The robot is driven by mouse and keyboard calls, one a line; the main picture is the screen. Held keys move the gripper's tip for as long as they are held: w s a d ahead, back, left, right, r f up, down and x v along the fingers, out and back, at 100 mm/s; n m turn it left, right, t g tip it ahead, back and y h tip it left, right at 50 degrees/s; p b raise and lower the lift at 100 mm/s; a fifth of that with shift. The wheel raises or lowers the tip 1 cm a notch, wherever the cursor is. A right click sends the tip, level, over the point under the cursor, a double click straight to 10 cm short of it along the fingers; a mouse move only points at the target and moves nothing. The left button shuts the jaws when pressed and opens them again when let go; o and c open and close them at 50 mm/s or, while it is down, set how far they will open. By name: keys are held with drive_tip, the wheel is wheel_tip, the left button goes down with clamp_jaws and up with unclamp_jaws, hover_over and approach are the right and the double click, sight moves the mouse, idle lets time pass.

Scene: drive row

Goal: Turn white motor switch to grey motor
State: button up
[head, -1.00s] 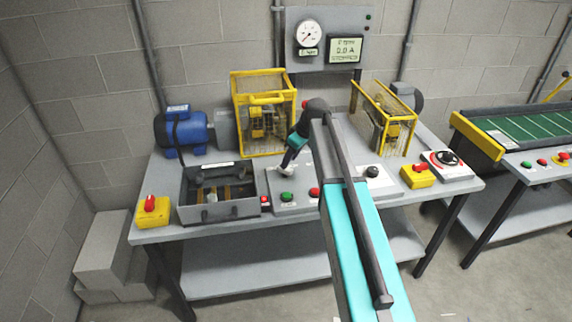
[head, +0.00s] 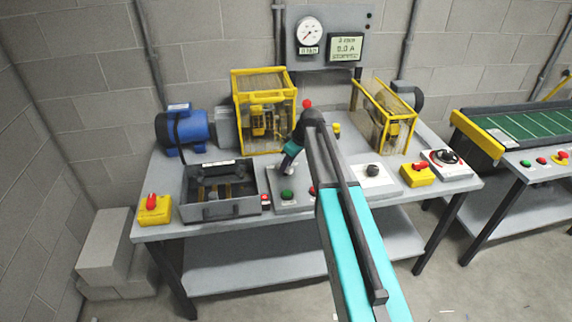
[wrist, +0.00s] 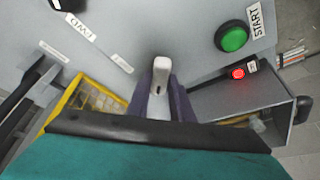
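The white motor switch (wrist: 161,72) stands up between my fingertips in the wrist view. My gripper (wrist: 161,100) has one purple finger against each side of it, with no clear gap. In the head view my gripper (head: 286,168) is low over the grey control panel, left of my arm, and the switch is mostly hidden. A grey motor (head: 409,96) sits at the back right of the bench, behind a yellow guard. A blue motor (head: 186,130) sits at the back left.
A green START button (wrist: 233,38) and a small lit red lamp (wrist: 237,73) are near the switch. An open grey box (head: 222,207) stands left of the panel. Yellow guards (head: 264,98) stand behind. A yellow box with a red button (head: 154,208) is at the left edge.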

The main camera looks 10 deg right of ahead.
clamp_jaws()
drive_tip(key=shift+a, duration=0.15)
drive_tip(key=shift+m, duration=0.4)
drive_tip(key=shift+s+m+t+h+b, duration=0.1)
drive_tip(key=shift+m+t+h+b, duration=0.5)
drive_tip(key=shift+m, duration=0.5)
drive_tip(key=m, duration=0.2)
drive_tip(key=m+h+b, duration=0.1)
drive_tip(key=m, duration=0.2)
drive_tip(key=shift+a+h, duration=0.15)
drive_tip(key=shift+h, duration=0.15)
drive_tip(key=m+h, duration=0.1)
drive_tip(key=m, duration=0.1)
drive_tip(key=m+h+b, duration=0.1)
drive_tip(key=m, duration=0.2)
drive_tip(key=shift+a, duration=0.2)
drive_tip(key=shift+m+g+h+b, duration=0.3)
drive_tip(key=shift+m+h+b, duration=0.1)
drive_tip(key=shift+m, duration=0.8)
drive_tip(key=shift+m+g+h+b, duration=0.3)
drive_tip(key=shift+m+b, duration=0.1)
drive_tip(key=shift+m, duration=0.8)
